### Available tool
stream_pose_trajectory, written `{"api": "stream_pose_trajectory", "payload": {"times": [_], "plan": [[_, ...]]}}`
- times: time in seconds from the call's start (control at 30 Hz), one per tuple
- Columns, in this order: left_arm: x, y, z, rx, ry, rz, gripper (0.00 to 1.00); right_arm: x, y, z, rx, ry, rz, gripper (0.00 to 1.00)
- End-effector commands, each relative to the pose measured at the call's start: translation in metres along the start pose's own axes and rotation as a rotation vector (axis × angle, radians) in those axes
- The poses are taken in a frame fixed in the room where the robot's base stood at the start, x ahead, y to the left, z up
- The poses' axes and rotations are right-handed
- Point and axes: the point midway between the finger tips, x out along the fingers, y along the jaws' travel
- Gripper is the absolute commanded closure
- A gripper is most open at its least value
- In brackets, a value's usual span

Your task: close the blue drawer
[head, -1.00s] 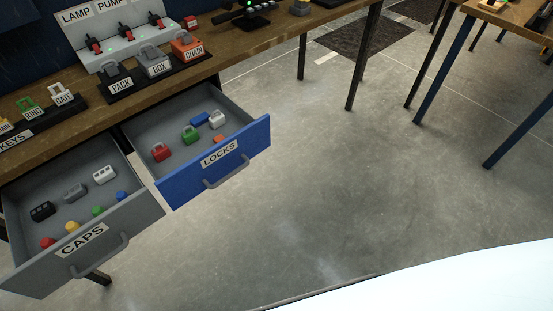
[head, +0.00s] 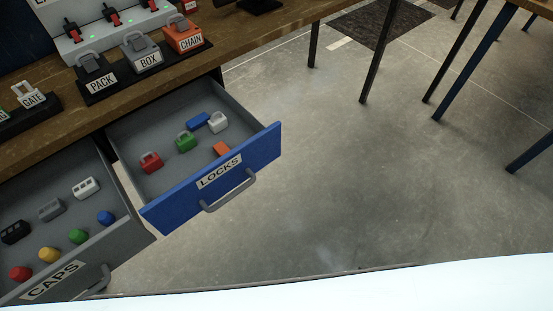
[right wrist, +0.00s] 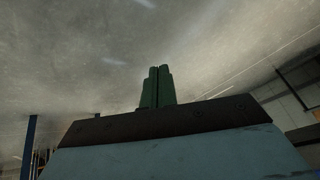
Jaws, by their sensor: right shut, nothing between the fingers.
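The blue drawer (head: 222,178), labelled LOCKS, stands pulled out from under the wooden workbench. Its grey handle (head: 229,193) is on the blue front. Inside lie a red padlock (head: 151,162), a green padlock (head: 186,141), a white padlock (head: 217,122), a blue block (head: 198,121) and an orange piece (head: 222,149). My right gripper (right wrist: 157,86) shows in the right wrist view with its green fingers together and empty, away from the drawer. My left gripper is in neither view.
A grey drawer (head: 80,262), labelled CAPS, is also pulled out, at the left. The workbench (head: 165,87) holds a rack of PACK, BOX and CHAIN locks (head: 143,62). Table legs (head: 377,55) stand at the upper right. The floor (head: 340,170) right of the blue drawer is clear.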

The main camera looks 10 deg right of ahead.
Motion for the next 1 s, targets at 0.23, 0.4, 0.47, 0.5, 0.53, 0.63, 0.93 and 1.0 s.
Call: {"api": "stream_pose_trajectory", "payload": {"times": [0.23, 0.4, 0.47, 0.5, 0.53, 0.63, 0.93, 1.0], "plan": [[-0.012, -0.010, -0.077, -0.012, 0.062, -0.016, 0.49, -0.005, -0.063, -0.143, 0.380, 0.325, -0.338, 1.00], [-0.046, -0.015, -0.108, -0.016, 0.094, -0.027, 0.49, -0.056, -0.120, -0.205, 0.614, 0.402, -0.656, 1.00], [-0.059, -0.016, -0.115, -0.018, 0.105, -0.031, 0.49, -0.077, -0.138, -0.217, 0.683, 0.401, -0.764, 1.00], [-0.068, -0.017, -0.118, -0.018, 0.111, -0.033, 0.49, -0.091, -0.148, -0.223, 0.723, 0.392, -0.830, 1.00], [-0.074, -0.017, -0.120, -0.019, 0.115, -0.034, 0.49, -0.101, -0.155, -0.227, 0.750, 0.384, -0.874, 1.00], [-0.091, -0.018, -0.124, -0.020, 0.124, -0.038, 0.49, -0.130, -0.173, -0.235, 0.820, 0.354, -0.996, 1.00], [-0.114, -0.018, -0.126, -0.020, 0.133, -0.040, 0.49, -0.156, -0.196, -0.249, 0.888, 0.313, -1.109, 1.00], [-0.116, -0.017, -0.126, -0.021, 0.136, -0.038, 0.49, -0.152, -0.202, -0.255, 0.889, 0.314, -1.110, 1.00]]}}
